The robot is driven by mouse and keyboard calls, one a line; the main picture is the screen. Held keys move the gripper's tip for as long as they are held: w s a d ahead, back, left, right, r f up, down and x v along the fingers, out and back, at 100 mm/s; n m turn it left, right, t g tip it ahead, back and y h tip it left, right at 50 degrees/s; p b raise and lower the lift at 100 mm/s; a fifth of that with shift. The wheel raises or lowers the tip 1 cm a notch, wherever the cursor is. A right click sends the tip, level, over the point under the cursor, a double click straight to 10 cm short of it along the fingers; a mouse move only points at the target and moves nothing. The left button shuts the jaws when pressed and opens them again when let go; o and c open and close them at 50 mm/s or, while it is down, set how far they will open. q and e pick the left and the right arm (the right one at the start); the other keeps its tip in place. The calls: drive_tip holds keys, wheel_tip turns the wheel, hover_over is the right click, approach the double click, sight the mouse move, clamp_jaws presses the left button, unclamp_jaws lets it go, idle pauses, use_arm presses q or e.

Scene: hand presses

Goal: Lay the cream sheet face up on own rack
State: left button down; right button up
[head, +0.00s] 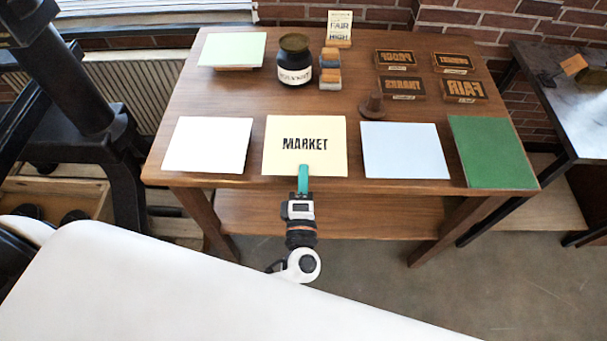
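The cream sheet (280,160) lies at the table's front edge, between a white sheet and a pale blue one. It is face up, with "MARKET" printed in black and readable from my side. My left gripper (303,178) is at the sheet's front edge, its teal fingers overlapping the edge below the word. The fingers show edge-on as one piece, so I cannot tell whether they are closed on the sheet. I cannot make out a rack under the cream sheet. My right gripper is not in view.
The white sheet (207,146), pale blue sheet (404,151) and green panel (491,152) line the front of the wooden table (330,195).

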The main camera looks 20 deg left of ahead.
use_arm(q)
drive_tip(key=shift+f, duration=0.2)
drive_tip(key=c, duration=1.4)
unclamp_jaws()
drive_tip(key=shift+r, duration=0.1)
drive_tip(key=shift+c, duration=0.2)
drive_tip(key=shift+s, duration=0.1)
drive_tip(key=shift+r+p+v, duration=0.15)
drive_tip(key=shift+p+v, duration=0.15)
drive_tip(key=shift+v, duration=1.15)
drive_tip(key=shift+r+p+v, duration=0.2)
drive_tip(key=shift+p+v, duration=0.05)
drive_tip(key=shift+v, duration=1.2)
